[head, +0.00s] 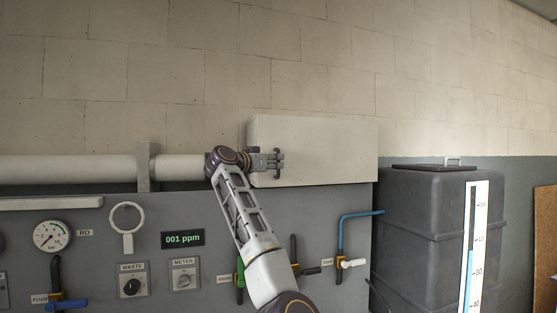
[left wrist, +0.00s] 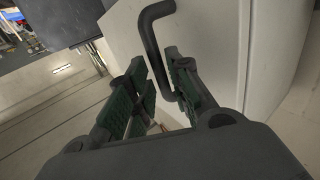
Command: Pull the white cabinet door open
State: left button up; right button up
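The white cabinet (head: 330,150) is a wide box on the wall, and its door looks shut. My left gripper (head: 279,161) is at the lower left part of its front. In the left wrist view, a dark bent bar handle (left wrist: 152,40) stands out from the white door (left wrist: 210,35). The handle runs down between the two green-padded fingers of my left gripper (left wrist: 168,75). The fingers are apart, with a gap visible between them; firm contact with the handle is not visible. My right gripper is not in view.
A white pipe (head: 70,169) runs along the wall left of the cabinet. Below is a grey panel with a gauge (head: 52,235), a display (head: 183,239) and valves. A dark grey tank (head: 425,225) stands at the right. The wall above is clear.

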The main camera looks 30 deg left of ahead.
pick_arm(q)
jog(key=shift+w+d, duration=0.15)
jog(key=shift+w, duration=1.05)
grip_shut()
